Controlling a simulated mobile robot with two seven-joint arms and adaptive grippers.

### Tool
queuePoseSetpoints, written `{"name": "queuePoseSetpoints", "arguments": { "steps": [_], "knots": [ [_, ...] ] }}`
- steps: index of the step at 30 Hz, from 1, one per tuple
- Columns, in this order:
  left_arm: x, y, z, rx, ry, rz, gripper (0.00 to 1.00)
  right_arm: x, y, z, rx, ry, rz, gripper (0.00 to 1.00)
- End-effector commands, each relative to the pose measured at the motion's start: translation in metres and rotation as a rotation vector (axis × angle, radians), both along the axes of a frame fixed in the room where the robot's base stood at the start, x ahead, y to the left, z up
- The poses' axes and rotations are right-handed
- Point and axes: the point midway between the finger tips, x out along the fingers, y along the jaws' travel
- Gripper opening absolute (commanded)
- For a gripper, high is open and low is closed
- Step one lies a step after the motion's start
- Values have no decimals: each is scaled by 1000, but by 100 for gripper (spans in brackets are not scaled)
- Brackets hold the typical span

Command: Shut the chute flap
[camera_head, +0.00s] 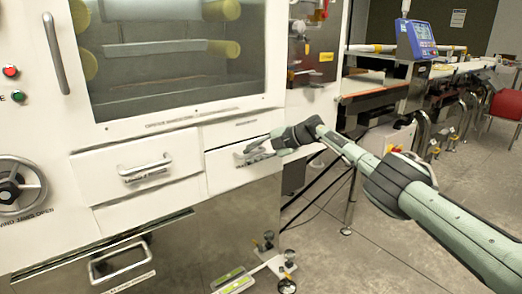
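My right arm reaches in from the right, and my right gripper (257,150) is at the front of a small white panel (232,177) on the machine, over its handle area. The fingers are small and overlap the handle, so I cannot tell whether they grip it. To the left is a second white panel (105,170) with a metal handle (146,168). Below is a steel panel (185,250) with a bar handle (119,261) and a dark gap along its top edge. The labels are too small to tell which one is the chute flap. My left gripper is out of view.
Above the panels is a large window (170,60) with yellow-ended rollers behind it. A handwheel (14,187) and push buttons (11,71) are at the left. The conveyor (372,95) with a blue display (416,40) stands at the right. Machine feet (287,284) stand on the floor below.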

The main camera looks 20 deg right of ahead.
Motion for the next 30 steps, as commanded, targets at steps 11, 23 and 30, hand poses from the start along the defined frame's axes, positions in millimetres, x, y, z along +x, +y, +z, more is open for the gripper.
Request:
{"name": "queuePoseSetpoints", "arguments": {
  "steps": [11, 23, 30],
  "knots": [
    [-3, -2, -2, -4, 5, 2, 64, -26, -30, 21, -4, -3, -2, 20],
    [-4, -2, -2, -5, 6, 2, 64, -67, -72, 57, 0, -2, -2, 20],
    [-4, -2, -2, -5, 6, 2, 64, -72, -76, 61, 2, -1, -3, 20]
  ]
}}
